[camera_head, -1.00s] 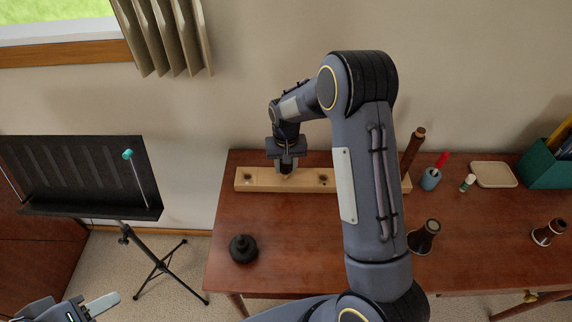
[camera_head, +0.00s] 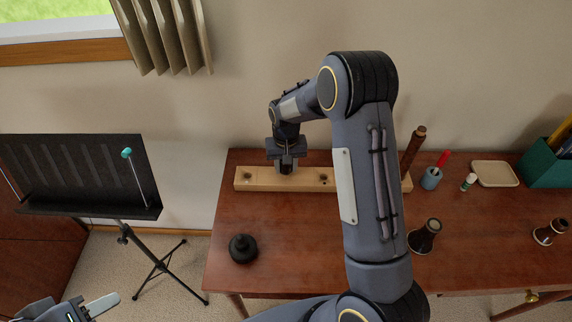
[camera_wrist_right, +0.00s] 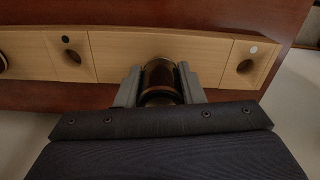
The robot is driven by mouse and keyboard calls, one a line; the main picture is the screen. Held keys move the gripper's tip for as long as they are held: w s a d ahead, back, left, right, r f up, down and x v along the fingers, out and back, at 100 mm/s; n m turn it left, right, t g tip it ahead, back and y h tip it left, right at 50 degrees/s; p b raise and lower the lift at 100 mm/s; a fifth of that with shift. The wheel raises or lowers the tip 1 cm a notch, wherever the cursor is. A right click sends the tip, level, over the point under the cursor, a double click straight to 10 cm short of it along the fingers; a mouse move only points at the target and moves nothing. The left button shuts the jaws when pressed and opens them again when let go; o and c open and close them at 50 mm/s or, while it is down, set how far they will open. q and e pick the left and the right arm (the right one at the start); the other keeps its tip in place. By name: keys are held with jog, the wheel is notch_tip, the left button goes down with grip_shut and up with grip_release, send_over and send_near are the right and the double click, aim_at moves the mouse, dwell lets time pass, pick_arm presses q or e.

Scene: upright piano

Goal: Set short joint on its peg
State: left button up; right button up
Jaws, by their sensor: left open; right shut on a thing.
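My right gripper (camera_head: 286,168) is above the pale wooden block (camera_head: 262,181) at the back of the table. In the right wrist view its fingers (camera_wrist_right: 160,88) are shut on a short dark brown cylinder with metallic bands (camera_wrist_right: 160,76), which I take for the short joint. The joint is over or at the block (camera_wrist_right: 125,50), between two visible holes. Its lower end and any peg under it are hidden, so I cannot tell whether it is seated. My left gripper (camera_head: 88,308) is open and empty at the lower left, away from the table.
A tall brown joint (camera_head: 412,150) stands towards the block's right end. A cup (camera_head: 431,178), tray (camera_head: 495,174) and green box (camera_head: 545,168) are at right. A music stand (camera_head: 85,175) is left.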

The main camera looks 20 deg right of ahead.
jog(key=shift+f+b, duration=1)
jog(key=shift+f, duration=0.1)
dwell(1.9)
jog(key=o, duration=1)
jog(key=shift+o, duration=0.2)
notch_tip(320, 180, up, 8)
jog(key=shift+f, duration=0.1)
